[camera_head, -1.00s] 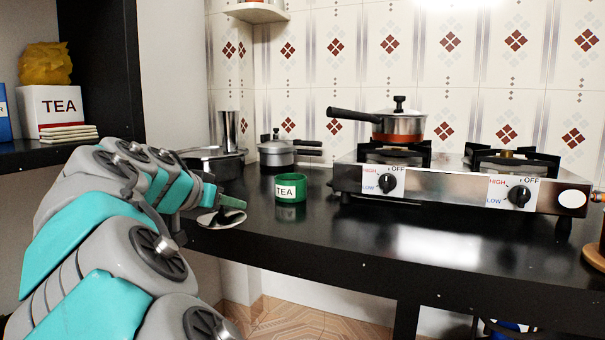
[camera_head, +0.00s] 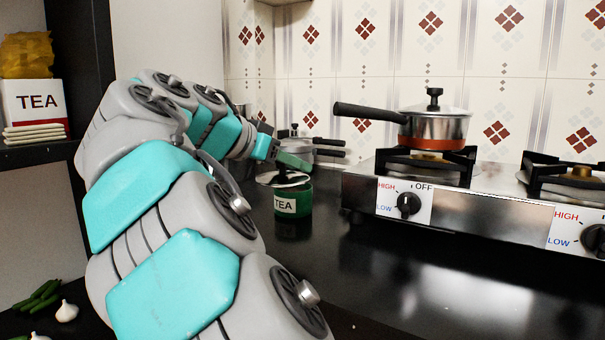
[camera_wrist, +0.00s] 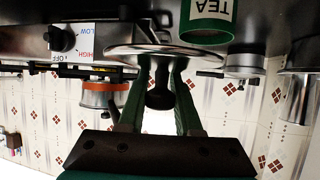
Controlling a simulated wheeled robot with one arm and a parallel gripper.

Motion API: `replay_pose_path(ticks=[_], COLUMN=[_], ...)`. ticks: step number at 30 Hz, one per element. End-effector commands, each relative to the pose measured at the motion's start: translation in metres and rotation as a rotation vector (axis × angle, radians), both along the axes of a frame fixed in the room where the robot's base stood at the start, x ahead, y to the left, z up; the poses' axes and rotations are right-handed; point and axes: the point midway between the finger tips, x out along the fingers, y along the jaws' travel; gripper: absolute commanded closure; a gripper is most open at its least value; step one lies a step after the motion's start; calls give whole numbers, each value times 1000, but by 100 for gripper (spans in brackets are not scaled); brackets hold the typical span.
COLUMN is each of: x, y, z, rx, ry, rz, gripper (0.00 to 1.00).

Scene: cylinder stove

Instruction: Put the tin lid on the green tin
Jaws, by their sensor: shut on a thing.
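The green tin (camera_head: 293,202) with a white TEA label stands upright on the black counter in the head view. It also shows upside down at the top of the wrist view (camera_wrist: 208,22). The shiny round tin lid (camera_head: 283,180) is at the tin's rim height or slightly above, overlapping its left side in the head view. My gripper (camera_head: 290,160) is shut on the lid's dark knob (camera_wrist: 159,98). In the wrist view the lid (camera_wrist: 120,49) looks offset sideways from the tin. Whether the lid touches the tin cannot be told.
The stove (camera_head: 490,215) with a red-based saucepan (camera_head: 436,127) stands right of the tin. A lidded pot (camera_head: 297,147) stands behind my gripper. The counter in front of the tin is clear. A shelf with a white TEA box (camera_head: 33,105) is at left.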

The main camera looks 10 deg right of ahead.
Motion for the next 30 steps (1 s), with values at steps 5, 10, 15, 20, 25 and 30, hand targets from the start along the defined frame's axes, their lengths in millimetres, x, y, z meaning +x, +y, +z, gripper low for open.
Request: replay_pose_path(ticks=[5,10,15,20,25,30], x=[34,61,85,103,113,113], y=[-12,-22,-31,-37,-41,-41], z=[-4,-7,-8,-9,-11,-14], rx=[1,2,3,2,1,0], ry=[2,4,2,0,0,0], rz=[0,-1,0,0,0,-1], gripper=[100,100,100,100,100,100])
